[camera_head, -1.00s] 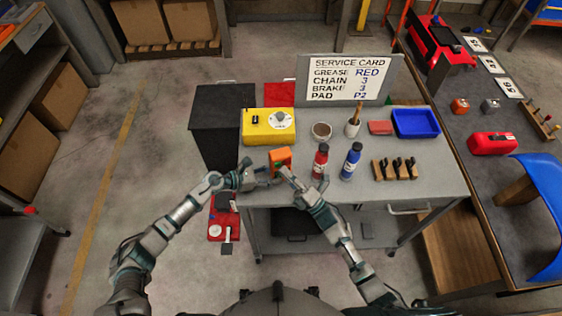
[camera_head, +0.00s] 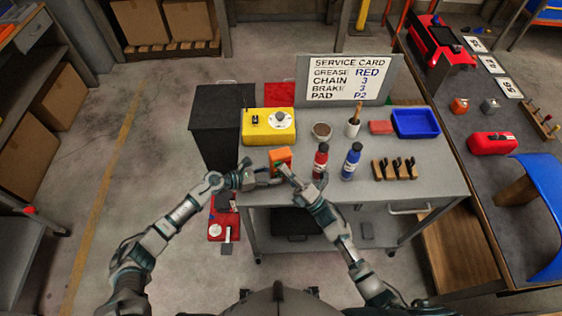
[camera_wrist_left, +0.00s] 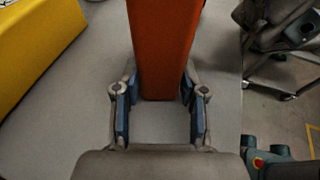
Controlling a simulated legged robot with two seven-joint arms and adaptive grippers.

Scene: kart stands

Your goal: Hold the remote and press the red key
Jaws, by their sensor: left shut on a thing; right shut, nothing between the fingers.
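The remote (camera_head: 281,155) is an orange block near the front left edge of the grey cart top, below the yellow box in the head view. My left gripper (camera_head: 265,178) is shut on it from the left. In the left wrist view the orange remote (camera_wrist_left: 162,50) stands between the two blue-padded fingers (camera_wrist_left: 160,118). My right gripper (camera_head: 284,170) is shut and empty, with its tip close to the remote's near face. I cannot tell whether it touches. The red key cannot be made out in either view.
Just right of my right gripper stand a red bottle (camera_head: 320,160) and a blue bottle (camera_head: 351,161). A yellow box (camera_head: 268,126) is behind the remote. A wooden holder (camera_head: 395,170), a blue tray (camera_head: 415,123) and a service card (camera_head: 346,80) are farther off.

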